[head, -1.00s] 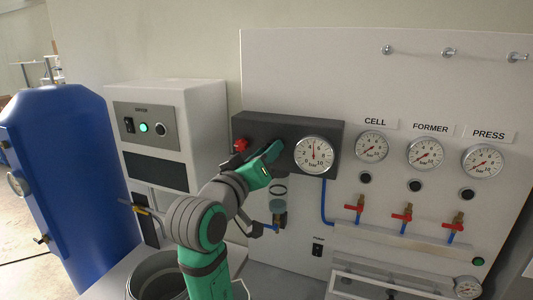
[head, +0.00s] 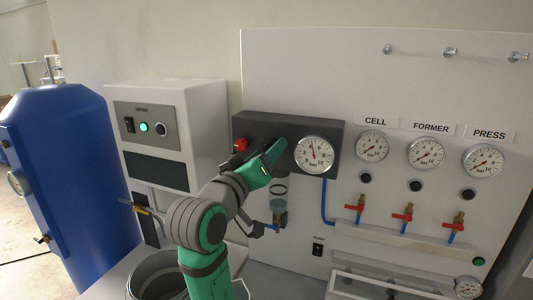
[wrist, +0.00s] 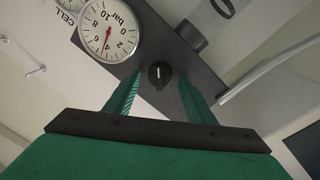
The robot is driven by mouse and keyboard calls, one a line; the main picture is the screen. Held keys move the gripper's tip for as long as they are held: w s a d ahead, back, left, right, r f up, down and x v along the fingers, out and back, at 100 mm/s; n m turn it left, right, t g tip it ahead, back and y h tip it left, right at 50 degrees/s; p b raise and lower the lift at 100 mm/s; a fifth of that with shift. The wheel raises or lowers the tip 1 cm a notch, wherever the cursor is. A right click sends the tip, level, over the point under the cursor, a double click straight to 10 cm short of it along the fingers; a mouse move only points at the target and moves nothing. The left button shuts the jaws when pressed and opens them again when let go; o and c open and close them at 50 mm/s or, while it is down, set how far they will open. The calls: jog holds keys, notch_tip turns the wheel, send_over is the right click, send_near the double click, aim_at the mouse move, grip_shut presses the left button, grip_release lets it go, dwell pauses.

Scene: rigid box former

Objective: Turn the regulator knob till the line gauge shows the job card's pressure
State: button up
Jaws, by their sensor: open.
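My gripper (head: 268,158) is in front of the dark regulator block (head: 325,128), left of the large line gauge (head: 314,155). In the wrist view the black regulator knob (wrist: 159,74) with a pale pointer mark lies between my two open green fingers (wrist: 160,92), with gaps seen on both sides. I cannot tell how deep the fingers reach around it. My gripper hides the knob in the head view. The line gauge also shows in the wrist view (wrist: 110,30); its red needle points near 4 to 5 bar. No job card is readable.
A red knob (head: 240,145) sits at the block's left end. Gauges marked CELL (head: 372,146), FORMER (head: 426,154) and PRESS (head: 483,161) are to the right, above red-handled valves. A dryer cabinet (head: 205,105) and a blue tank (head: 75,180) stand left.

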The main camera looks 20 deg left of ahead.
jog(key=s+a, duration=0.1)
jog(key=s, duration=0.9)
jog(key=shift+s+f, duration=0.3)
dwell(1.4)
